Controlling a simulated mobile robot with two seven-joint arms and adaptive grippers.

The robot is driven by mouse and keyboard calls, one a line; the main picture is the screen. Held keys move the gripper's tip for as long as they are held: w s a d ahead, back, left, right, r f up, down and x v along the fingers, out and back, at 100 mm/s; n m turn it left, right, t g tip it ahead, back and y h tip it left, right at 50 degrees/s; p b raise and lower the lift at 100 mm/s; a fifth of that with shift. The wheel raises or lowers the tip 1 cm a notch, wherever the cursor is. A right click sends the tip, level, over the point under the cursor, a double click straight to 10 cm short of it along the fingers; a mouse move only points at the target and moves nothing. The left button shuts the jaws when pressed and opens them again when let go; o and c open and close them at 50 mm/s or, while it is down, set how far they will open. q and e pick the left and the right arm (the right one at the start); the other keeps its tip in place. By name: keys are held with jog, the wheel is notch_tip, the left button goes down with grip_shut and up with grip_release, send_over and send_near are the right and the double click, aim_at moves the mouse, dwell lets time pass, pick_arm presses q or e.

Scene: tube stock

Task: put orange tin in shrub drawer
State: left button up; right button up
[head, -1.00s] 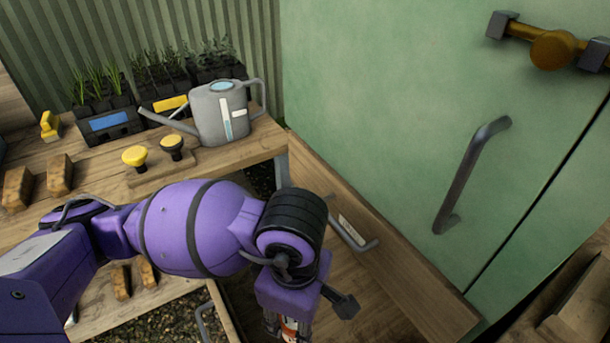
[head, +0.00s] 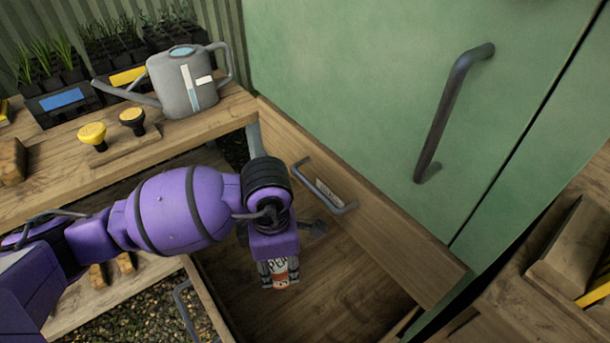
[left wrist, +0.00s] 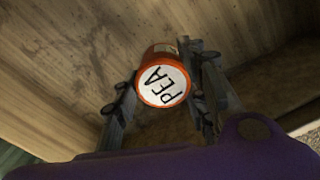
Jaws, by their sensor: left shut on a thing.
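The gripper hangs upright over the bare wooden floor of an open drawer (head: 335,290); whether the tin touches the floor I cannot tell. A grey handle (head: 325,188) and a small label are on the long board at right; the label is unreadable. My right gripper is out of view.
A green cabinet door (head: 370,80) with a long grey handle (head: 455,110) stands behind. A watering can (head: 185,85), stamps and seedling trays stand on the bench (head: 205,122). Another grey handle (head: 188,305) is at the drawer's lower left edge. Gravel lies below.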

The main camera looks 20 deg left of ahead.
aim_at(279, 266)
pick_arm(q)
jog(key=shift+w+a+f, duration=0.25)
jog(key=shift+w+f, duration=0.4)
jog(key=shift+f, duration=0.25)
jog(key=shift+w+a+f+b, duration=0.1)
jog(key=shift+w+f+b, duration=0.1)
jog(key=shift+f, duration=0.75)
jog(key=shift+w+a+f+b, duration=0.1)
jog(key=shift+f+b, duration=0.05)
jog(key=shift+f, duration=0.75)
jog(key=shift+f, duration=0.15)
jog(key=o, duration=1.2)
jog(key=shift+o, duration=0.2)
jog(key=shift+r, duration=0.2)
notch_tip(279, 266, up, 12)
jog(key=shift+r+p, duration=0.1)
jog(key=shift+p, duration=0.7)
